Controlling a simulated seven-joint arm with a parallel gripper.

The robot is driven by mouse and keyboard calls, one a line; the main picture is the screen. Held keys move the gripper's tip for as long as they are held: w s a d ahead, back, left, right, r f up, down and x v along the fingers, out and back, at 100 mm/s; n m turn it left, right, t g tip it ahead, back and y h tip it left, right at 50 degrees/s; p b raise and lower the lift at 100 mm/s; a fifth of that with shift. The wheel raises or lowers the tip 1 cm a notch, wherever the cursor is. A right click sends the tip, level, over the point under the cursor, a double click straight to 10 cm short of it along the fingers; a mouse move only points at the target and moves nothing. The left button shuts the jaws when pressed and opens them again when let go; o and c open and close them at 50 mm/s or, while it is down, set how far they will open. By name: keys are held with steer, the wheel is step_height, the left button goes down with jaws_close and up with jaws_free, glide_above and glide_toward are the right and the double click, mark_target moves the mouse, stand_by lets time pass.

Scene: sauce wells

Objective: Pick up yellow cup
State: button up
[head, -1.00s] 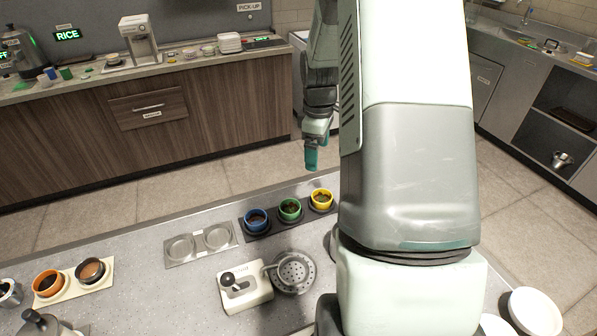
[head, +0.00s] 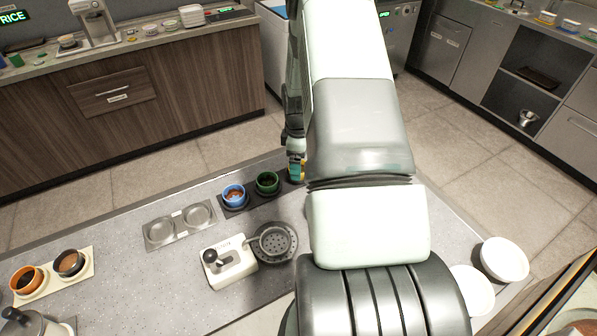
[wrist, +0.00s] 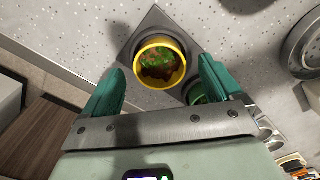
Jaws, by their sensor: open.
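In the wrist view the yellow cup (wrist: 160,40) stands in a well of a dark tray (wrist: 155,19), with brown and green contents. My open gripper (wrist: 158,68) has its two teal fingers on either side of the cup in that view; I cannot tell whether they touch it. In the head view my gripper (head: 297,167) is low over the right end of the tray (head: 233,209) and hides nearly all of the yellow cup. A green cup (head: 267,182) and a blue cup (head: 234,195) sit to its left.
An empty two-well metal tray (head: 180,226) lies left of the cups. A white device (head: 230,262) and a round drain-like plate (head: 275,242) stand in front. An orange cup (head: 25,279) is at far left. White bowls (head: 504,260) are at right.

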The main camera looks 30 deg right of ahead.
steer(key=shift+f, duration=0.65)
steer(key=c, duration=1.1)
steer(key=shift+r, duration=0.15)
step_height(320, 180, up, 10)
